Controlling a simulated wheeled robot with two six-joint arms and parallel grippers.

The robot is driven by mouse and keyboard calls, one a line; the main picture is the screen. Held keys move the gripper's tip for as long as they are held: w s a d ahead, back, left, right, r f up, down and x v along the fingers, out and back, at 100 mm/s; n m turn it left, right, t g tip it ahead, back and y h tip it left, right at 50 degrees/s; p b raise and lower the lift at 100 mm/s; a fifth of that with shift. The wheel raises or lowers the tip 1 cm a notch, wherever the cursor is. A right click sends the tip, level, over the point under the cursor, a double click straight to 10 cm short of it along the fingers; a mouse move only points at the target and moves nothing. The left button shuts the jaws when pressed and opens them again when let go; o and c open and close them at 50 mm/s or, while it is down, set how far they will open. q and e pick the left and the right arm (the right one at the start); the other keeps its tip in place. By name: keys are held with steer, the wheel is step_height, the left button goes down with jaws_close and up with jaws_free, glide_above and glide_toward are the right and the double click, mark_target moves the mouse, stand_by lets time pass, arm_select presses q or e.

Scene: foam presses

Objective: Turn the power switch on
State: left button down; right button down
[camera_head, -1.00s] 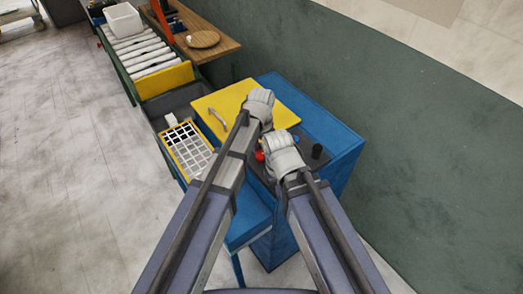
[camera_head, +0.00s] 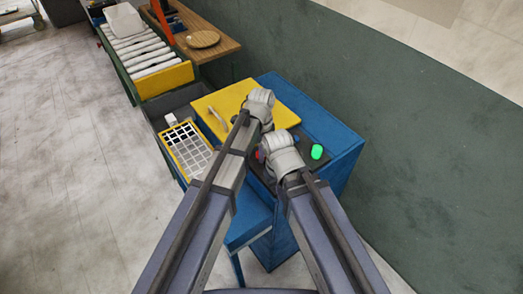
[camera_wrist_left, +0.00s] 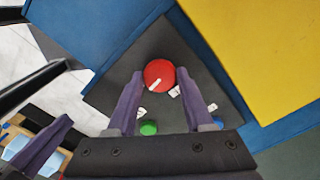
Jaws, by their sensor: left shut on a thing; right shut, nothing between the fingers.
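In the left wrist view a round red knob (camera_wrist_left: 158,73) with a white bar sits on a dark panel (camera_wrist_left: 105,98). It looks like the power switch. The fingers of my left gripper (camera_wrist_left: 160,76) are on both sides of the knob, shut on it. In the head view my left gripper (camera_head: 260,106) is over the blue cabinet's top, its fingertips hidden. My right gripper (camera_head: 282,154) is shut and empty, low over the panel and covering much of it. A lit green cylinder (camera_head: 317,152) stands right of it.
A green button (camera_wrist_left: 148,128) and a blue button (camera_wrist_left: 212,134) are nearby, partly hidden. A yellow plate (camera_head: 215,103) lies on the blue cabinet (camera_head: 325,125). A yellow-framed grid tray (camera_head: 190,150) is at left. A roller conveyor (camera_head: 145,45) stands behind.

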arm_select(q)
steer(key=shift+m, duration=0.7)
steer(key=shift+c, duration=1.5)
jaws_free()
steer(key=shift+r, duration=0.1)
step_height(320, 180, up, 8)
steer(key=p, duration=0.8)
steer(key=shift+f, duration=0.2)
